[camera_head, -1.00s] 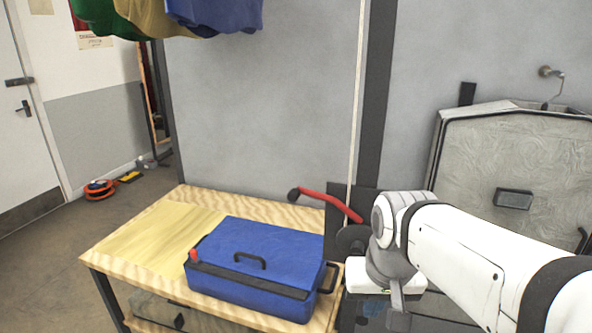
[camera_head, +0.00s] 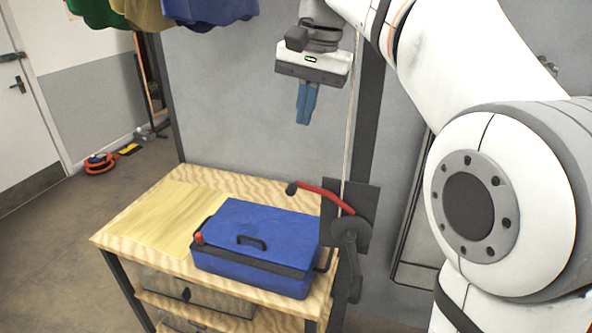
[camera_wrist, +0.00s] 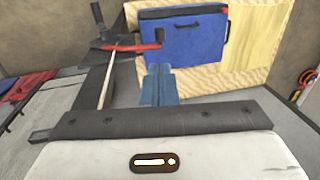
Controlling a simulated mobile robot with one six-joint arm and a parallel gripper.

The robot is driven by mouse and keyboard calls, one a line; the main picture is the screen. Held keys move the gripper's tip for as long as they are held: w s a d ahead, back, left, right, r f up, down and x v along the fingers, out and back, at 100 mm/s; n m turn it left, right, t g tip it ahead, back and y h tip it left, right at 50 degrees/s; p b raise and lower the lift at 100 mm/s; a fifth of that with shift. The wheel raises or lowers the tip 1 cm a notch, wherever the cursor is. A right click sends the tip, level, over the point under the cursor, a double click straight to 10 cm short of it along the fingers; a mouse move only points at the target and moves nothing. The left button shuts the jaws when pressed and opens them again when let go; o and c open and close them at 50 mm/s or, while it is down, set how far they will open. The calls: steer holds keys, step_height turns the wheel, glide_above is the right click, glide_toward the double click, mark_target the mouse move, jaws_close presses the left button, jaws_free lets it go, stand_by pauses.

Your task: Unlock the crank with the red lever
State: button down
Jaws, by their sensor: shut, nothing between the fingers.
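The red lever (camera_head: 326,196) is a curved red bar with a black knob at its left end. It joins a dark plate with a dark crank (camera_head: 350,232) at the right of the bench. The lever also shows in the wrist view (camera_wrist: 132,48), near the top, left of the blue case. My gripper (camera_head: 306,118) has blue fingers pointing down, pressed together and empty. It is high above the lever, touching nothing. In the wrist view the shut fingers (camera_wrist: 159,72) are at the middle.
A blue case (camera_head: 258,245) with a black handle stands on the wooden bench (camera_head: 165,215), left of the crank. A pale rope (camera_head: 348,150) runs vertically down to the crank plate. Coloured clothes (camera_head: 165,12) hang at upper left. The air around the gripper is mostly clear.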

mark_target(293, 187)
steer(key=shift+f, duration=0.1)
steer(key=f, duration=0.4)
steer(key=a+f, duration=0.1)
steer(key=f, duration=0.4)
steer(key=w+a+f, duration=0.1)
steer(key=f, duration=0.3)
steer(key=shift+f+p, duration=0.35)
steer(key=shift+p, duration=0.05)
steer(key=shift+d, duration=0.2)
steer(key=shift+a, duration=0.1)
